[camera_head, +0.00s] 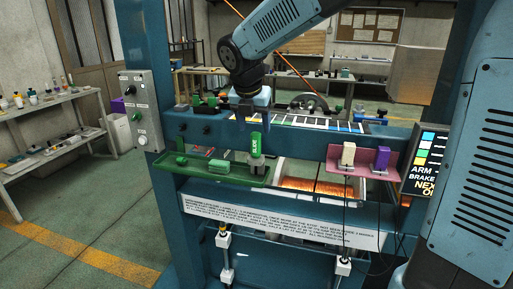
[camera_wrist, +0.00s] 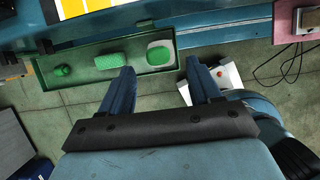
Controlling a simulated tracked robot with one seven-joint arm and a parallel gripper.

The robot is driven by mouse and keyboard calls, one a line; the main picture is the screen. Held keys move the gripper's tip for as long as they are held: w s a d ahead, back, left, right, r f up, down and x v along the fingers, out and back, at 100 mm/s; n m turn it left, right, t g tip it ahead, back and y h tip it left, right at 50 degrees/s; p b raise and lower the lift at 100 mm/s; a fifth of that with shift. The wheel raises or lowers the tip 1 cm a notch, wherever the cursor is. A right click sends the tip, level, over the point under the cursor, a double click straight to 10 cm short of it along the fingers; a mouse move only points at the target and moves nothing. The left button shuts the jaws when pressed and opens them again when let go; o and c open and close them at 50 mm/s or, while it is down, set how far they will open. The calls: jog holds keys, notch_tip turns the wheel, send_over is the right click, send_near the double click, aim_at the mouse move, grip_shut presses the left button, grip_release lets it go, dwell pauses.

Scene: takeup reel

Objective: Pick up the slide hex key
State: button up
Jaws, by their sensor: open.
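A green upright piece marked SLIDE (camera_head: 256,143), probably the slide hex key's handle or its holder, stands at the right end of a green tray (camera_head: 190,174). In the wrist view the green tray (camera_wrist: 82,79) holds a green and white piece (camera_wrist: 160,57) at its right end, apparently the same one. The key's shaft cannot be made out. My gripper (camera_head: 252,116) hangs above and behind the marked piece in the head view. In the wrist view my gripper (camera_wrist: 160,80) is open, with nothing between its fingers; the green and white piece lies just beyond the gap.
A green block (camera_head: 219,166) and a small green knob (camera_head: 181,160) share the tray. A pink tray (camera_head: 334,169) with a white block (camera_head: 348,154) and a purple block (camera_head: 382,158) is to the right. The blue frame's crossbeam (camera_head: 205,130) runs behind the trays.

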aim_at(256, 133)
jog(key=shift+x, duration=3.7)
jog(key=shift+w, duration=0.1)
jog(key=shift+r, duration=0.1)
jog(key=c, duration=1.1)
jog(key=shift+c, duration=0.2)
jog(key=shift+r, duration=0.1)
notch_tip(256, 133, up, 10)
jog(key=shift+f, duration=0.1)
